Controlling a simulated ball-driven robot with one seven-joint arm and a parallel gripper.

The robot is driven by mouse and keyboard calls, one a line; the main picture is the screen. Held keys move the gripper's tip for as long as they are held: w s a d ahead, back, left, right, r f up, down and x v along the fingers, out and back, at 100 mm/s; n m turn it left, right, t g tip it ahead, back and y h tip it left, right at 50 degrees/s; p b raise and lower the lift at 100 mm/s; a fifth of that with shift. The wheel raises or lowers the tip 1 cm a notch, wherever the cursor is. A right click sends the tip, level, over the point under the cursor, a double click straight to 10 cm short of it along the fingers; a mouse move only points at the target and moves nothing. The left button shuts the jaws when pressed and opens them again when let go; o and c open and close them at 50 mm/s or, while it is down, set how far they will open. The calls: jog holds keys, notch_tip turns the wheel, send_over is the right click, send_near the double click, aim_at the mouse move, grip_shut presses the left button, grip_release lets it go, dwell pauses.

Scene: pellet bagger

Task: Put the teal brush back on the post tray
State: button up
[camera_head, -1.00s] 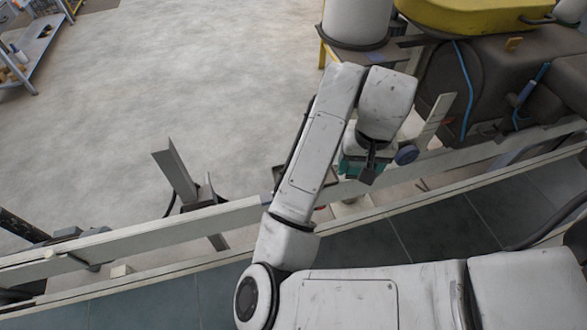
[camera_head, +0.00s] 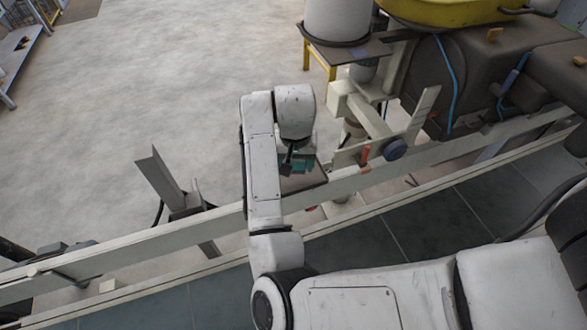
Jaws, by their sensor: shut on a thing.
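My gripper (camera_head: 288,166) hangs from my white arm near the picture's middle and is shut on the teal brush (camera_head: 303,163). Only part of the brush shows beside the dark jaws; its handle and lower side are hidden. The brush appears over a small brownish tray (camera_head: 312,181), just beyond the pale rail. My arm covers the tray's left part. I cannot tell whether the brush touches the tray or is above it.
The long pale rail (camera_head: 170,236) crosses in front of the tray. An angled metal bracket (camera_head: 160,178) stands at left. At right are a dark round knob (camera_head: 396,149) and the brown machine (camera_head: 480,75). Open floor (camera_head: 150,90) lies beyond.

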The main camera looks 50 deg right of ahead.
aim_at(294, 171)
jog(key=shift+w+f+p, duration=0.15)
jog(key=shift+f+p, duration=0.1)
jog(key=shift+f, duration=0.7)
jog(key=shift+w+f+p, duration=0.1)
jog(key=shift+f+p, duration=0.1)
jog(key=shift+f, duration=0.7)
jog(key=shift+f, duration=0.1)
jog(key=o, duration=1)
